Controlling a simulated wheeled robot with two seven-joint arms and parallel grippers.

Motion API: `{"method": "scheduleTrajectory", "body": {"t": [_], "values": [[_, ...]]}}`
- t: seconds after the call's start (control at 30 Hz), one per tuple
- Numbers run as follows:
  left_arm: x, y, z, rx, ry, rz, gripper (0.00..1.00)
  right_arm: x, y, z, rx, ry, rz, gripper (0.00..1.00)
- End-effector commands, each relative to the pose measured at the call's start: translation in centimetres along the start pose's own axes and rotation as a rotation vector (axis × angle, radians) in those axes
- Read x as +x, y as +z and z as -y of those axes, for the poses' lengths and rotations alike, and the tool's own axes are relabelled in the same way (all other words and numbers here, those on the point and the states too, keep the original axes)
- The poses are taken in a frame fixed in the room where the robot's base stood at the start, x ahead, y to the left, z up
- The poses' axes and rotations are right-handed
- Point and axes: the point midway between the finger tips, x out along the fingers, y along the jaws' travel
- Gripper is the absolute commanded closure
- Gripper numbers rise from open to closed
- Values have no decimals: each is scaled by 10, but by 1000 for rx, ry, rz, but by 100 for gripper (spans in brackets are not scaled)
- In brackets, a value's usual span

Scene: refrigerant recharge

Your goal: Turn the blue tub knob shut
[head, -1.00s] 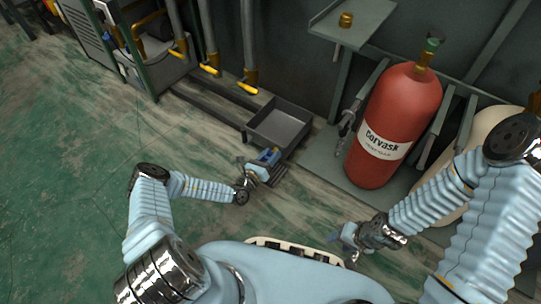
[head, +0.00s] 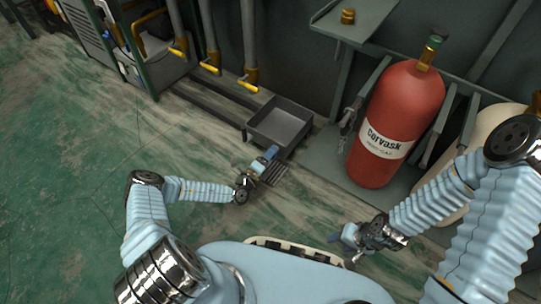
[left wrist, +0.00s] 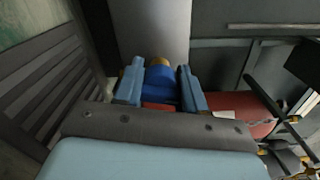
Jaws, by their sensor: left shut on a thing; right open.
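The grey tub (head: 282,120) sits on the floor below the pipes in the head view. The blue tub knob (left wrist: 161,84) shows in the left wrist view between the two blue fingers of my left gripper (left wrist: 160,90), which is shut on it. In the head view my left gripper (head: 266,158) is at the tub's near side, and the knob cannot be made out clearly there. Brass-coloured metal (left wrist: 137,62) shows just behind the knob. My right gripper (head: 343,240) is open and empty, low near my body, away from the tub.
A red cylinder labelled Corvask (head: 398,110) stands right of the tub, with a cream cylinder (head: 480,150) beside it. A shelf with a brass fitting (head: 347,16) is above. Pipes with yellow handles (head: 247,85) are behind. The green floor at left is clear.

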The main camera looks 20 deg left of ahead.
Motion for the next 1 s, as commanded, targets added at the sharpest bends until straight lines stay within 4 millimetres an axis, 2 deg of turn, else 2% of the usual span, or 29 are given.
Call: {"method": "scheduleTrajectory", "body": {"t": [0.43,1.0], "values": [[0,0,-1,-227,-1,2,90,6,0,-2,0,0,-2,52],[0,0,-1,-261,0,2,90,6,0,-2,0,0,-2,52]]}}
